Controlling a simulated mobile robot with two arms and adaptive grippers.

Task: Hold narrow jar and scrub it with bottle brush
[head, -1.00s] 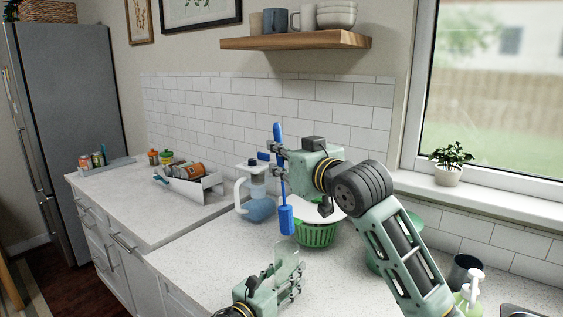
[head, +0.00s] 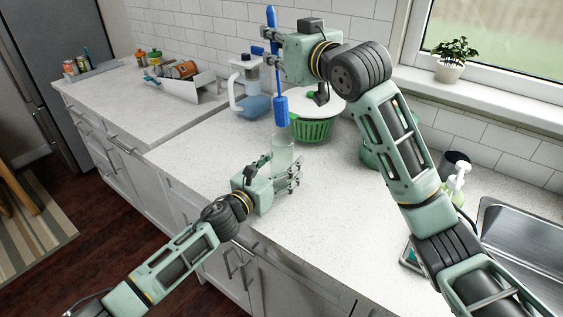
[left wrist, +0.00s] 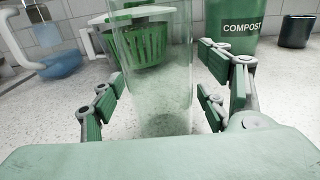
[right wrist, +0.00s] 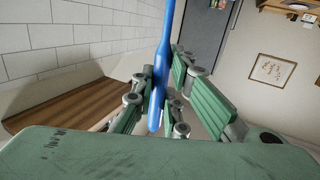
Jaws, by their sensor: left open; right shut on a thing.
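The narrow jar (head: 284,150) is clear glass and stands upright on the counter. In the left wrist view the jar (left wrist: 160,75) is between the fingers of my left gripper (left wrist: 162,108), which is open around it with gaps on both sides. In the head view my left gripper (head: 289,180) is low at the jar. The blue bottle brush (head: 281,110) hangs upright, head down, just above the jar's mouth. My right gripper (head: 275,45) is shut on its handle, which also shows in the right wrist view (right wrist: 162,85).
A green colander with a white lid (head: 313,128) and a blue pitcher (head: 251,100) stand behind the jar. A green compost bin (left wrist: 232,18) and a dark cup (left wrist: 296,30) are to the right. A soap bottle (head: 457,185) stands by the sink (head: 520,235). The front counter is clear.

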